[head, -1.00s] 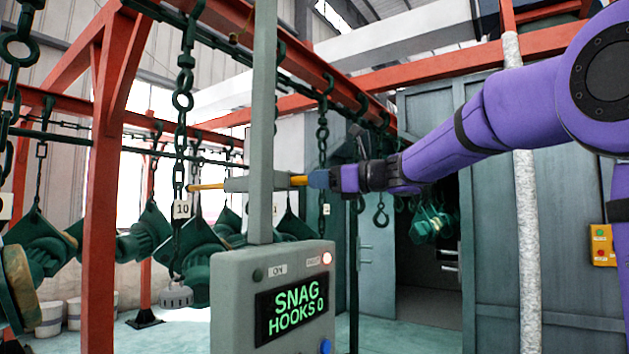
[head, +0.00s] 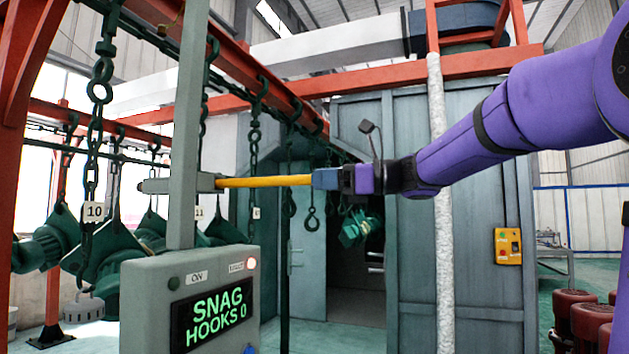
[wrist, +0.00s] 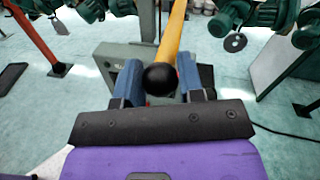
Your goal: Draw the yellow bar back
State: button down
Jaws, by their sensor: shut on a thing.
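The yellow bar (head: 265,181) runs level through a grey sleeve (head: 160,186) on the upright post above the control box. Its right end is at my gripper (head: 325,179), which is shut on it. In the wrist view the bar (wrist: 173,40) runs away from me and ends in a black ball (wrist: 160,79) between the blue fingers of my gripper (wrist: 163,90). In the head view a long length of yellow shows between the sleeve and my gripper. No yellow shows beyond the sleeve's left end.
The control box (head: 150,325) reads "SNAG HOOKS 0" and has a lit red lamp. Green hoist parts (head: 100,245) hang on chains to the left. A yellow button box (head: 507,246) is on the booth wall.

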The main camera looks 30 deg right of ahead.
jog(key=shift+s+d, duration=0.1)
jog(key=c, duration=0.8)
grip_release()
jog(key=shift+s, duration=0.1)
jog(key=shift+o, duration=0.2)
jog(key=shift+d, duration=0.1)
jog(key=v, duration=1)
jog(key=shift+s+d, duration=0.3)
